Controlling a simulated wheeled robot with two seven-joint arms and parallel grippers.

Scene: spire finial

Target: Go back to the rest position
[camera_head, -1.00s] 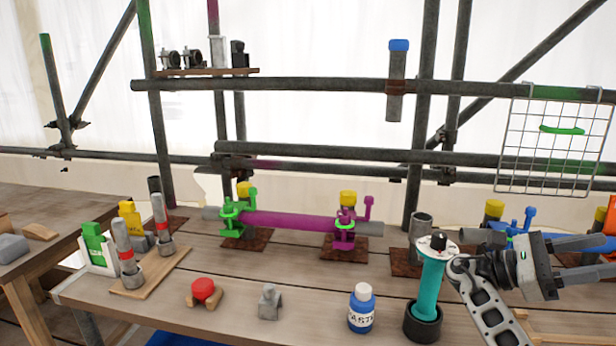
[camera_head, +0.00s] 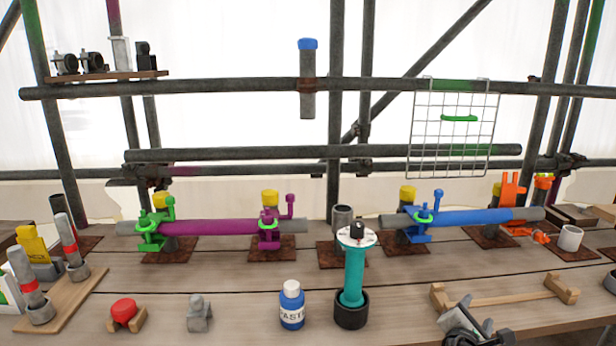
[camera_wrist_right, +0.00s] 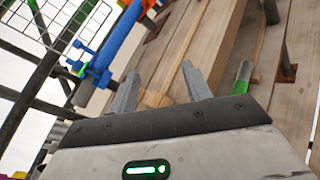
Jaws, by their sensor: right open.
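My right gripper (camera_head: 468,325) is at the bottom edge of the head view, right of the middle, and only partly in frame. It is low over the front of the bench (camera_head: 400,325), just in front of a wooden rack (camera_head: 500,297). In the right wrist view the two grey fingers of the right gripper (camera_wrist_right: 160,90) stand apart with nothing held between them. My left gripper is not in either view.
A teal cylinder (camera_head: 354,275) stands in a black cup (camera_head: 351,310), left of the right gripper, with a paste bottle (camera_head: 291,306) beside it. A blue tube (camera_head: 465,217) lies on clamps behind. Scaffold poles and a wire grid (camera_head: 453,128) stand at the back.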

